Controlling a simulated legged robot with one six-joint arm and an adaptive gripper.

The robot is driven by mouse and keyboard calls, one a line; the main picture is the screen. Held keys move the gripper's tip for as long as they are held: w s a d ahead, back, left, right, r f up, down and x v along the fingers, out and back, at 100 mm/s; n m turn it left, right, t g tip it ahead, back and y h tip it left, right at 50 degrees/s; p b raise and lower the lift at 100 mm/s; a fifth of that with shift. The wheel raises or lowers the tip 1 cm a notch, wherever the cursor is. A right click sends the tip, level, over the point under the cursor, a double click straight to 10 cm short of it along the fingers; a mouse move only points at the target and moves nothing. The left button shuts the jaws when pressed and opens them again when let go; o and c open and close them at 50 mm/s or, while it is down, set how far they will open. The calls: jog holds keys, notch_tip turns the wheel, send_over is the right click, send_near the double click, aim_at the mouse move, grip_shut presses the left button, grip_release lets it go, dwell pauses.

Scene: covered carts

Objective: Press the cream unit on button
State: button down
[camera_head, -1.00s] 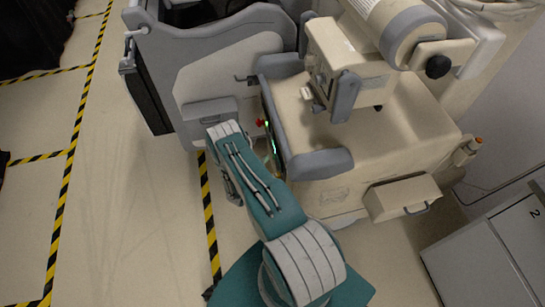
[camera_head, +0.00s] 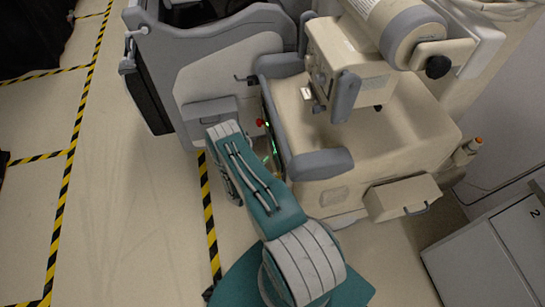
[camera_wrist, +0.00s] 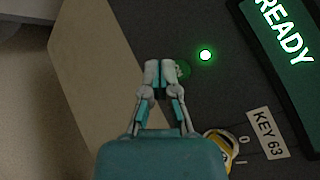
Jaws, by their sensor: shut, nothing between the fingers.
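The cream unit (camera_head: 420,140) stands right of centre in the head view, with a dark control panel on its near left side. In the wrist view that dark panel (camera_wrist: 110,25) fills most of the picture. A green round button (camera_wrist: 184,68) shows just right of my fingertips and is partly hidden by them. A bright green lamp (camera_wrist: 205,55) glows beside it. My gripper (camera_wrist: 160,72) is shut and empty, its tips over the panel at the button's left edge. I cannot tell whether they touch. In the head view my arm hides the gripper.
A green display (camera_wrist: 285,40) reads READY. A yellow key switch (camera_wrist: 218,138) sits beside a KEY 63 label (camera_wrist: 268,132). A red knob (camera_head: 261,122) is on the panel's far end. A grey-white unit (camera_head: 230,65) stands close on the left; a cabinet (camera_head: 495,250) is at right.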

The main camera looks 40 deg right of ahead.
jog(key=shift+s+d, duration=0.1)
jog(key=shift+d, duration=0.05)
jog(key=shift+s+d+r, duration=0.1)
jog(key=shift+s+d, duration=0.05)
jog(key=shift+d, duration=0.05)
jog(key=shift+s+d, duration=0.25)
jog(key=shift+d, duration=0.15)
dwell(0.8)
jog(key=shift+a, duration=0.1)
jog(key=shift+w+a, duration=0.45)
jog(key=shift+a, duration=0.2)
jog(key=w+a, duration=0.1)
jog(key=a, duration=0.2)
jog(key=w+a, duration=0.1)
jog(key=shift+w+a, duration=0.15)
jog(key=shift+w, duration=0.15)
dwell(0.3)
dwell(0.7)
